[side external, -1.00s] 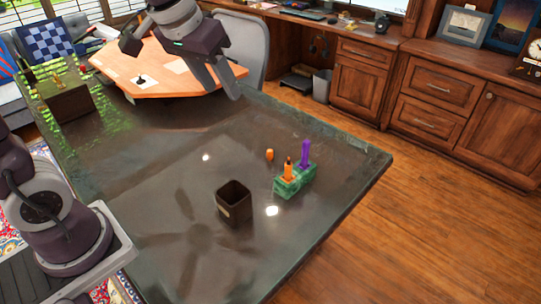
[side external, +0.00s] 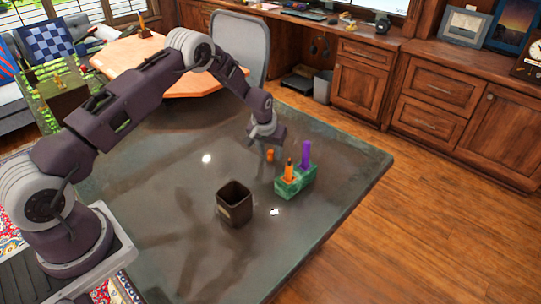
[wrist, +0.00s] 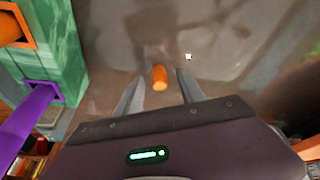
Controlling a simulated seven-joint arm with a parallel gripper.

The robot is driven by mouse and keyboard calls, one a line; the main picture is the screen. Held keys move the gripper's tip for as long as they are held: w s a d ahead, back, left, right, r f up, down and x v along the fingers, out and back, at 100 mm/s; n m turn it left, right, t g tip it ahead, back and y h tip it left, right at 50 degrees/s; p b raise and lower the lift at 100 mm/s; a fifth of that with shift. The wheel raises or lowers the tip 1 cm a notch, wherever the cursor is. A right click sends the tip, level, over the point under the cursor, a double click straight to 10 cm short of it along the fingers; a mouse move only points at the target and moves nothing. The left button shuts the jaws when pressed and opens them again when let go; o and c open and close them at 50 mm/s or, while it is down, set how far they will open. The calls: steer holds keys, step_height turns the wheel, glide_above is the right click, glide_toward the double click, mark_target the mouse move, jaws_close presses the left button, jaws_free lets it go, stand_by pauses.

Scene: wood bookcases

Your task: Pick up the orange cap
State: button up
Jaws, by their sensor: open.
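The small orange cap (side external: 270,155) stands on the dark glossy table, left of the green block. In the wrist view the orange cap (wrist: 160,78) lies between the two finger tips, with a gap to each side. My gripper (wrist: 156,80) is open and empty, and its fingers reach down around the cap. In the side view my gripper (side external: 266,143) is just above and behind the cap, and its fingers are hard to make out there. How far the fingertips are above the table is hard to tell.
A green marbled holder (side external: 291,187) with an orange marker (side external: 289,170) and a purple marker (side external: 306,155) stands close to the right of the cap. An open dark square cup (side external: 234,210) stands nearer the front. The table (side external: 150,205) is clear to the left.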

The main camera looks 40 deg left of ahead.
mark_target(270, 151)
steer(key=shift+f, duration=0.15)
steer(key=shift+c, duration=0.5)
jaws_close()
step_height(270, 151, up, 10)
steer(key=shift+r, duration=0.1)
